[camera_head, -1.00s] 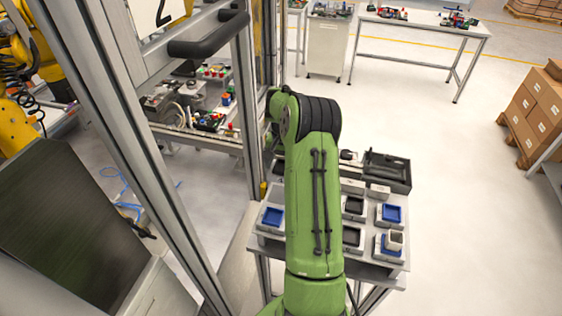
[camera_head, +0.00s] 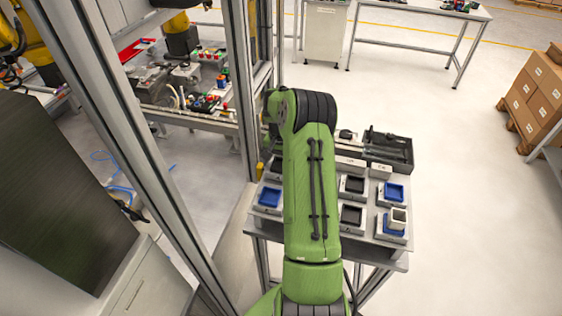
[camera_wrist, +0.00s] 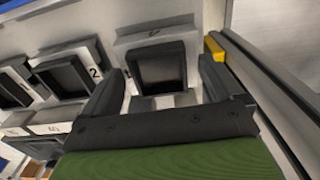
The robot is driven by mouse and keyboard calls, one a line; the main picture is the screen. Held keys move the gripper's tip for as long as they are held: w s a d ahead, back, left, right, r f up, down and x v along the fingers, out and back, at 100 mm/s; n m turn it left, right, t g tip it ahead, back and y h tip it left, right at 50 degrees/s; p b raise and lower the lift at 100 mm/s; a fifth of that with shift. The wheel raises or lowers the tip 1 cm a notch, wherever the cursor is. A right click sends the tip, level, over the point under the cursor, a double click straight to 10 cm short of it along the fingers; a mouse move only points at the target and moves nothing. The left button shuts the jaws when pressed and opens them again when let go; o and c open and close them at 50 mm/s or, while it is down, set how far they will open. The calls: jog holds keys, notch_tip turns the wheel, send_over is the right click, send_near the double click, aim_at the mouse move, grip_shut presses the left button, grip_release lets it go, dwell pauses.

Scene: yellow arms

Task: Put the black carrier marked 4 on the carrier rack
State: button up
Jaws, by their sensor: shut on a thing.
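My gripper (camera_wrist: 165,68) is shut on a black square carrier (camera_wrist: 160,48), with one finger at each side of it. The carrier sits in front of a light grey block whose mark is too blurred to read. I cannot tell whether it touches the block. Another black carrier (camera_wrist: 62,75) to the left sits on a block marked 2. In the head view my green arm hides the gripper and the held carrier. Black carriers (camera_head: 353,185) and blue carriers (camera_head: 391,192) stand on grey blocks on the light grey table (camera_head: 372,256). I cannot tell which part is the carrier rack.
A black open tray (camera_head: 388,148) lies at the table's back right. Metal frame posts (camera_head: 240,90) stand close to the left of my arm. A yellow part (camera_wrist: 214,48) is just right of the gripper. The floor right of the table is clear up to the stacked boxes (camera_head: 535,98).

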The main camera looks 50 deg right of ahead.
jog(key=shift+f, duration=0.15)
jog(key=shift+f+b, duration=0.35)
jog(key=shift+b, duration=0.1)
jog(key=o, duration=0.9)
jog(key=shift+r+p, duration=2.25)
jog(key=shift+r, duration=1.35)
jog(key=shift+f, duration=0.1)
